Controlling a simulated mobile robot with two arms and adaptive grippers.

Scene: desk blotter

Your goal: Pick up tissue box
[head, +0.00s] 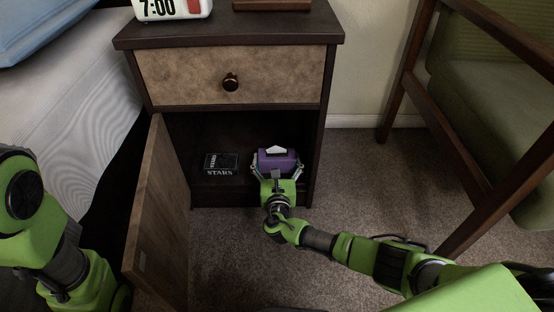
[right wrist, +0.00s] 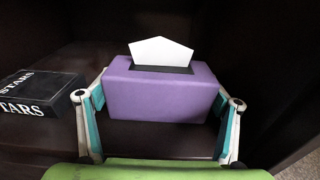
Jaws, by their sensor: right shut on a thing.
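A purple tissue box (head: 278,161) with a white tissue sticking up from its top is inside the open lower compartment of the nightstand (head: 150,42). My right gripper (head: 277,170) reaches into the compartment and is shut on the tissue box. In the right wrist view the tissue box (right wrist: 160,98) sits between the two fingers, one at each side. The box looks upright; I cannot tell whether it touches the shelf. My left arm shows at the left edge of the head view, but its gripper is out of view.
A black box lettered STARS (head: 221,164) lies left of the tissue box. The cabinet door (head: 158,215) stands open at the left. The closed drawer (head: 200,75) is above. A chair (head: 490,100) stands at the right, a bed (head: 60,110) at the left. Carpet in front is free.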

